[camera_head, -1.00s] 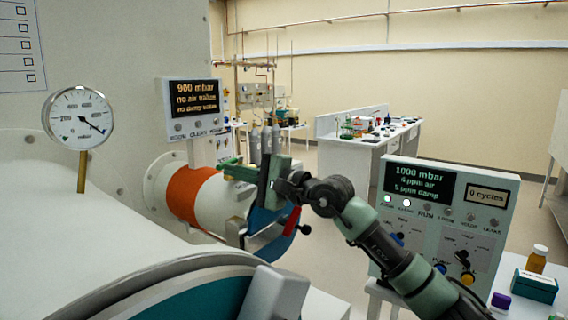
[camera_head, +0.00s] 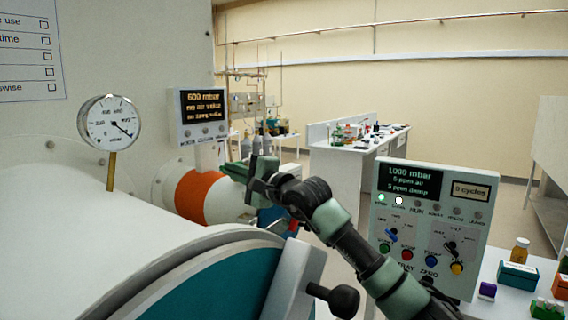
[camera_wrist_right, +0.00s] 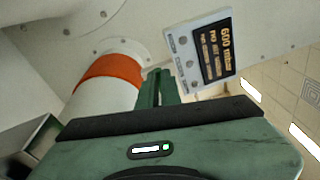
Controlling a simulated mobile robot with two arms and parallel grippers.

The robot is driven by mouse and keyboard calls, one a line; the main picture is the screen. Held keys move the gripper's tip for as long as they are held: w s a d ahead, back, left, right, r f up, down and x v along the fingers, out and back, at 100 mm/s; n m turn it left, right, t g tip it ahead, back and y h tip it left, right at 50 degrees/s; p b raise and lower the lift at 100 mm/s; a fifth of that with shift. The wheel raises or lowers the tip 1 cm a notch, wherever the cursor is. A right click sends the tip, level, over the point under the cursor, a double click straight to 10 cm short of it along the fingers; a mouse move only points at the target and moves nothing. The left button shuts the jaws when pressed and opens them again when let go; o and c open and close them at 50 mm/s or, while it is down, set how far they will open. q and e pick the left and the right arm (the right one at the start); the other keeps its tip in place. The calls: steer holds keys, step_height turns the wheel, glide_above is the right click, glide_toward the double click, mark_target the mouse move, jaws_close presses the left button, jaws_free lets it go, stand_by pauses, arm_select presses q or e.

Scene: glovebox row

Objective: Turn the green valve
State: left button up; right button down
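I cannot make out a green valve in either view. My right gripper (camera_head: 236,167) is in front of the orange-banded white cylinder (camera_head: 201,194). In the right wrist view its two green fingers (camera_wrist_right: 158,88) lie close together with nothing visible between them, pointing toward the side of the cylinder. A red handle (camera_head: 293,226) shows partly behind my right arm, by the cylinder's blue end. The control panel (camera_head: 480,215) at right carries a green button (camera_head: 384,247), levers and other coloured buttons. My left gripper is out of view.
A round gauge (camera_head: 109,122) stands on the white chamber at left. A small display (camera_head: 203,104) by the cylinder reads 600 mbar. A teal round door (camera_head: 215,290) with a black knob (camera_head: 343,300) fills the front. Bottles and boxes (camera_head: 517,275) sit at lower right.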

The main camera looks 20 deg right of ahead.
stand_by(0.3)
steer(key=b+v, duration=0.3)
steer(key=v, duration=0.4)
steer(key=shift+s+d, duration=0.1)
steer(key=shift+s, duration=0.3)
